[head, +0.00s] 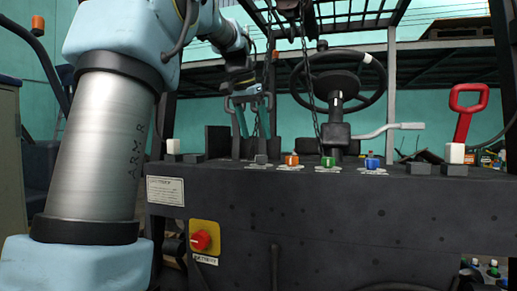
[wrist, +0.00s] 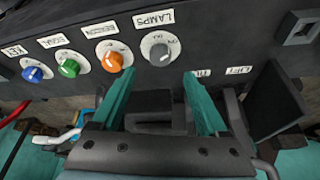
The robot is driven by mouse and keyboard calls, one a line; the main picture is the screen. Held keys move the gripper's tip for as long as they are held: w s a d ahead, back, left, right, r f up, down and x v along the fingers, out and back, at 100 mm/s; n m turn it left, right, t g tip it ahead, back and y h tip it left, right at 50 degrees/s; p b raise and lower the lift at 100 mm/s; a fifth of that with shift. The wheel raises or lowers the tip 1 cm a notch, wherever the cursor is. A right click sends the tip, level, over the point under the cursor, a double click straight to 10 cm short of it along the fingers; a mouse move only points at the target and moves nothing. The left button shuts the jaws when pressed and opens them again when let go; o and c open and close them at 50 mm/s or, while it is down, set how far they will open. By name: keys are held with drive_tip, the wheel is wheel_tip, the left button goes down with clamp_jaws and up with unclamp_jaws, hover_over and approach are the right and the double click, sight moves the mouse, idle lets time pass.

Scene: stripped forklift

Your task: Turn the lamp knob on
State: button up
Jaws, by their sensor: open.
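The lamp knob (wrist: 160,48) is a round grey knob beside an upside-down LAMPS label (wrist: 154,17) in the wrist view. In the head view the grey knob (head: 261,159) is the leftmost of the row on the dark panel top. My gripper (head: 252,132) is open above and behind it in the head view. In the wrist view the two teal fingers of my gripper (wrist: 159,75) are spread wide, with the knob just beyond their tips and roughly centred between them. The fingers appear apart from the knob. The knob's pointer setting is too small to read.
An orange knob (wrist: 112,61) sits close beside the grey one, near the left fingertip. A green knob (wrist: 69,68) and a blue knob (wrist: 33,75) follow. A steering wheel (head: 338,80), a hanging chain (head: 312,80) and a red-handled lever (head: 466,115) stand nearby.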

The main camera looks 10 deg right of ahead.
drive_tip(key=shift+v, duration=2.05)
